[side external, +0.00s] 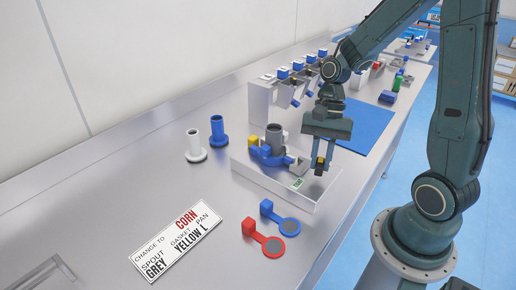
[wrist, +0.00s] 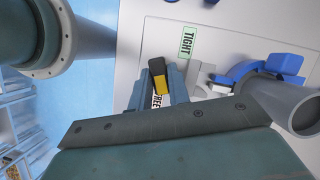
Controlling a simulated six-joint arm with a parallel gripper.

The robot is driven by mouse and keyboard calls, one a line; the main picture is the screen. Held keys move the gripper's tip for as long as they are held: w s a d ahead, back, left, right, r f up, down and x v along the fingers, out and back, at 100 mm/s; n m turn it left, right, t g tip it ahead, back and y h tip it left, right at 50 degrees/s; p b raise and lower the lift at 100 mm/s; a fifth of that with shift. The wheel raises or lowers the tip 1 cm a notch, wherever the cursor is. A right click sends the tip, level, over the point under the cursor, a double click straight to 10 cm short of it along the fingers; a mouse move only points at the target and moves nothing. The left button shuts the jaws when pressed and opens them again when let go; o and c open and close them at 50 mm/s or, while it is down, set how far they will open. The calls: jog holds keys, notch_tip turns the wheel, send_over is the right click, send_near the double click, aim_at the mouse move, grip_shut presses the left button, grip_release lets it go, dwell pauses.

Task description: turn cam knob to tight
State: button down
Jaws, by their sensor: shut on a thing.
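The cam knob (wrist: 157,72), black with a yellow part, stands between the fingers of my gripper (wrist: 160,88) in the wrist view. My gripper is shut on it, and its fingers partly hide it. The green TIGHT label (wrist: 188,42) is on the white base, up and right of the knob. In the side view my gripper (side external: 322,165) points down at the right end of the white base (side external: 275,184), and the knob (side external: 319,163) shows dark and yellow between the fingers.
A grey spout (side external: 275,138) with a blue clamp (side external: 265,153) stands on the base. Loose white (side external: 195,148) and blue (side external: 217,135) spouts stand at left. Red (side external: 262,238) and blue (side external: 280,217) gasket pieces and a sign (side external: 183,240) lie in front. A blue mat (side external: 365,125) lies behind.

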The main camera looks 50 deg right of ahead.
jog(key=n+g, duration=0.1)
jog(key=n, duration=0.2)
jog(key=n+g+h, duration=0.1)
jog(key=n, duration=0.2)
jog(key=shift+w+a, duration=0.15)
jog(key=shift+w, duration=0.05)
jog(key=n, duration=0.2)
jog(key=n+h, duration=0.1)
jog(key=n, duration=0.1)
jog(key=shift+a+g+h, duration=0.1)
jog(key=shift+g+h, duration=0.2)
jog(key=shift+n+h, duration=0.7)
jog(key=shift+n, duration=1)
jog(key=c, duration=1.3)
grip_release()
jog(key=v, duration=1.3)
jog(key=shift+w+a+r, duration=0.1)
jog(key=shift+w+r, duration=0.2)
jog(key=shift+r, duration=0.05)
